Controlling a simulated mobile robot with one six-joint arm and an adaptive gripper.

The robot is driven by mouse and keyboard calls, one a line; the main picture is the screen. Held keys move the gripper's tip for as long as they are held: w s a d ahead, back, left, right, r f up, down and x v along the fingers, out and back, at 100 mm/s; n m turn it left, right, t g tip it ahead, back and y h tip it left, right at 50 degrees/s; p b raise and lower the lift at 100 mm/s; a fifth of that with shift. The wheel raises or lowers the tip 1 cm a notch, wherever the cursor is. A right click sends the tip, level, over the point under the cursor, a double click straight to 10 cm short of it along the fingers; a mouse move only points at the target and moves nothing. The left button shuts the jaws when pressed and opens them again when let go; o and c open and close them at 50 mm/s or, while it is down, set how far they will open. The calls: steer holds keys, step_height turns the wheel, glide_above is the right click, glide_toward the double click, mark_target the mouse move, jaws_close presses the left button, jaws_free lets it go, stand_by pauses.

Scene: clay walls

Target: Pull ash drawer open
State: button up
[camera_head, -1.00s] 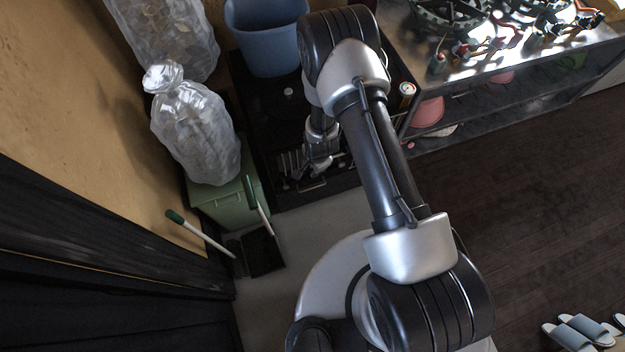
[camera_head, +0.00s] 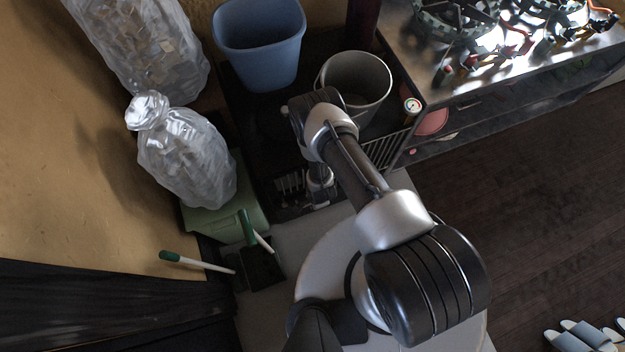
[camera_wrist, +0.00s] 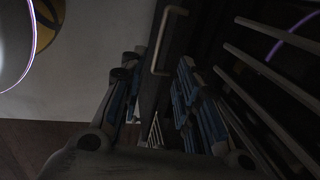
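The ash drawer shows in the wrist view as a dark panel (camera_wrist: 150,92) with a pale metal bar handle (camera_wrist: 163,42). My gripper (camera_wrist: 158,68) has its two blue-padded fingers apart, one on each side of the handle's near end. No contact with the handle can be made out. In the head view my gripper (camera_head: 320,190) is low at the front of the black stove (camera_head: 305,98). My arm and gripper hide much of the stove's front there, and the drawer's handle cannot be made out.
A blue bin (camera_head: 262,45) and a grey bucket (camera_head: 357,85) stand on the stove. A metal worktop (camera_head: 470,85) is at right. A green box (camera_head: 225,215) under a clear bag (camera_head: 185,160) and a dustpan (camera_head: 262,265) stand left.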

step_height(320, 180, down, 12)
steer(key=w+b, duration=0.2)
steer(key=b, duration=0.2)
steer(key=shift+w+a+r+b, duration=0.15)
steer(key=shift+a+b, duration=0.15)
steer(key=shift+b, duration=0.05)
jaws_close()
stand_by(0.3)
